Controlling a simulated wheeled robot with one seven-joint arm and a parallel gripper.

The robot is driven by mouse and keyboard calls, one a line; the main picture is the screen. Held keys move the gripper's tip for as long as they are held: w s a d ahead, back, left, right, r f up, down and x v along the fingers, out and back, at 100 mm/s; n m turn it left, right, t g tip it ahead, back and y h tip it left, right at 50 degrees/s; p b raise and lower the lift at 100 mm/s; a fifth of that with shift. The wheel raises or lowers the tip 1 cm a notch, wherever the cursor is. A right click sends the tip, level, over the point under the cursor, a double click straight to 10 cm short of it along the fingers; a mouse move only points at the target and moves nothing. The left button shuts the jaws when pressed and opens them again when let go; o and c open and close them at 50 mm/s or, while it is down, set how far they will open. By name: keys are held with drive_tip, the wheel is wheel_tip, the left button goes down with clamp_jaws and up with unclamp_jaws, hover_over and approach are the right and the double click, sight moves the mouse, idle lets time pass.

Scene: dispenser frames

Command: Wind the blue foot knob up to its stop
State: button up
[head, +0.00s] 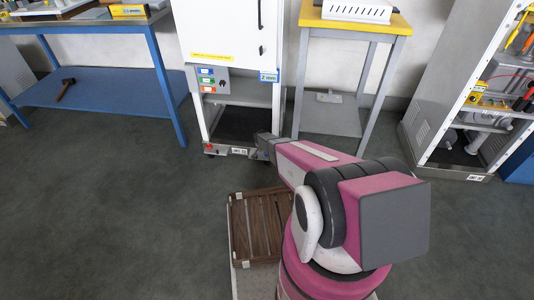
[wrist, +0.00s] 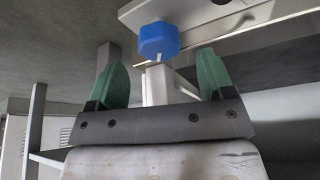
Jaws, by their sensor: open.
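The blue foot knob (wrist: 158,40) shows in the wrist view, just beyond my fingertips. It is faceted, with a small white mark at its lower edge, beside a pale panel (wrist: 205,12). My gripper (wrist: 161,66) is open, its two green fingers spread either side of the knob's line. The knob looks clear of both fingers; nothing is between them. In the head view my arm reaches the lower right foot of the white cabinet (head: 222,32), and I cannot make out the blue knob there.
A red part (head: 210,148) is at the cabinet's lower left foot. A blue workbench (head: 90,88) with a hammer (head: 65,89) stands left. A yellow-topped table (head: 352,20) stands right of the cabinet. Open floor lies left.

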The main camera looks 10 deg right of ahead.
drive_tip(key=x, duration=0.3)
drive_tip(key=shift+w+f, duration=0.1)
drive_tip(key=shift+f, duration=0.15)
drive_tip(key=c, duration=0.9)
drive_tip(key=n+y, duration=0.1)
drive_tip(key=n, duration=0.2)
drive_tip(key=n+t+y, duration=0.1)
drive_tip(key=n, duration=0.2)
drive_tip(key=shift+d+r+n, duration=0.1)
drive_tip(key=shift+d+n, duration=0.05)
drive_tip(key=shift+n, duration=0.15)
drive_tip(key=n+y, duration=0.1)
drive_tip(key=n, duration=0.1)
drive_tip(key=n+y, duration=0.1)
drive_tip(key=n, duration=0.2)
drive_tip(key=shift+y, duration=0.3)
drive_tip(key=shift+n, duration=0.4)
